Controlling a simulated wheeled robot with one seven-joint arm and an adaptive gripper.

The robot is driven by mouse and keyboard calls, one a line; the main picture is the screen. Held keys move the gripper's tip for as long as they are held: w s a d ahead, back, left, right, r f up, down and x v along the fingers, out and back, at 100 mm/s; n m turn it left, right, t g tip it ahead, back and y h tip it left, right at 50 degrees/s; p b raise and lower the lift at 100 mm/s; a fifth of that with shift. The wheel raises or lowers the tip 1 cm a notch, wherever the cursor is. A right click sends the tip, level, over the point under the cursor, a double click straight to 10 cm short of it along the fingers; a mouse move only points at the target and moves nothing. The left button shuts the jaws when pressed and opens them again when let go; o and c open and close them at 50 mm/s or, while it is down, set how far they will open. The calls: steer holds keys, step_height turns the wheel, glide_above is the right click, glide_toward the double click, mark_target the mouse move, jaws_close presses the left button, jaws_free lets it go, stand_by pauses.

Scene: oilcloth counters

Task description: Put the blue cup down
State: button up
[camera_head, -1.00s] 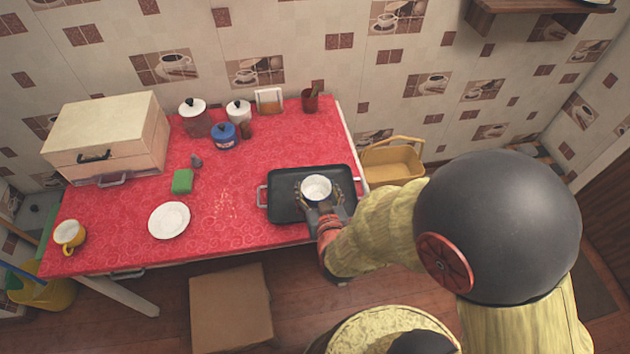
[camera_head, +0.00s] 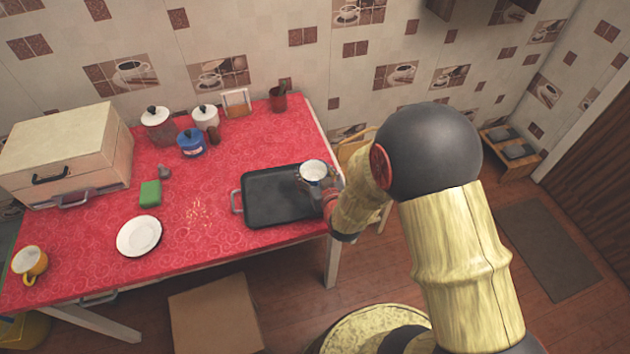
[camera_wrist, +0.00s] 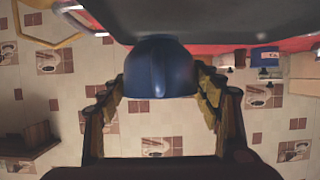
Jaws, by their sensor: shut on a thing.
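The blue cup (camera_head: 318,181) is blue outside and white inside. In the head view it is upright at the right end of a black tray (camera_head: 268,208) on the table. My gripper (camera_head: 316,183) is shut on the cup, coming from the right. In the wrist view, upside down, the blue cup (camera_wrist: 160,68) sits between the two fingers of my gripper (camera_wrist: 162,88), close to a dark surface. Whether the cup touches the tray cannot be told.
The red-covered table (camera_head: 90,240) carries a white plate (camera_head: 139,236), a green sponge (camera_head: 150,194), a yellow mug (camera_head: 30,262), several lidded pots at the back, and a wooden box (camera_head: 65,155). The cloth between plate and tray is clear except crumbs (camera_head: 197,213).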

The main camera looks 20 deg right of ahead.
mark_target(313, 176)
steer(key=shift+w+d+f+b, duration=0.15)
steer(key=shift+f+b, duration=0.35)
steer(key=shift+f, duration=0.45)
steer(key=shift+w+d+f+b, duration=0.1)
steer(key=shift+f+b, duration=0.35)
steer(key=shift+f, duration=0.5)
steer(key=shift+f, duration=0.15)
steer(key=o, duration=1.3)
steer(key=shift+c, duration=0.2)
